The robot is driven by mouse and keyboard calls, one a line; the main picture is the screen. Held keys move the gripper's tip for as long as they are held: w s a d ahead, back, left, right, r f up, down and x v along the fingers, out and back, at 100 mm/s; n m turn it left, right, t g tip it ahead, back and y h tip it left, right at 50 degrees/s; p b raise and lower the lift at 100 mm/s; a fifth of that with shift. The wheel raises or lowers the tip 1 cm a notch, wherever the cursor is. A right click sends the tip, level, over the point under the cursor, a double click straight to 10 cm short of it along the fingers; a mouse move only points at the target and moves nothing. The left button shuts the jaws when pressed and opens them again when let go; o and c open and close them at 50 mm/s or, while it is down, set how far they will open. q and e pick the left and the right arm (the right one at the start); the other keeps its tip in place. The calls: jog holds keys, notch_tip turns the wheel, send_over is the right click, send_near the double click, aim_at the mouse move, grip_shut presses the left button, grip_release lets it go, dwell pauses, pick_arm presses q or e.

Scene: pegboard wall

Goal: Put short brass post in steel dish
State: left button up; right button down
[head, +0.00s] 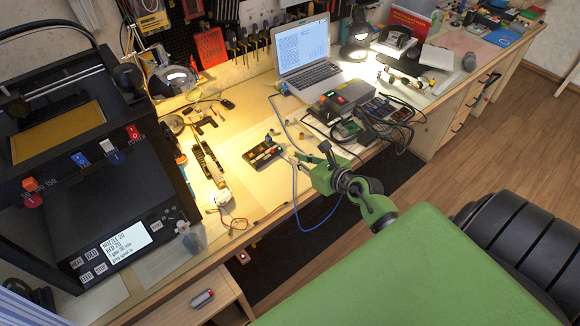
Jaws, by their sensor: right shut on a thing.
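My right gripper (284,149) reaches in from the lower right over the middle of the lit workbench. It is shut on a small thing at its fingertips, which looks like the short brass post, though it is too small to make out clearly. A dark tray (254,158) with several small coloured pieces lies on the bench just left of the fingertips. My left gripper is out of view.
A large black printer (120,185) stands at the left. The open laptop (305,55) is behind, with a grey box (345,96), boards and black cables (395,125) to the right. A blue cable (322,218) hangs over the bench's front edge.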

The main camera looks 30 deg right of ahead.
jog(key=b, duration=0.1)
send_over(291, 173)
notch_tip(291, 173, down, 5)
jog(key=shift+s, duration=0.1)
jog(key=shift+f+b, duration=0.8)
jog(key=shift+f, duration=0.7)
jog(key=shift+f, duration=0.1)
jog(key=shift+f, duration=0.15)
jog(key=c, duration=2.1)
grip_release()
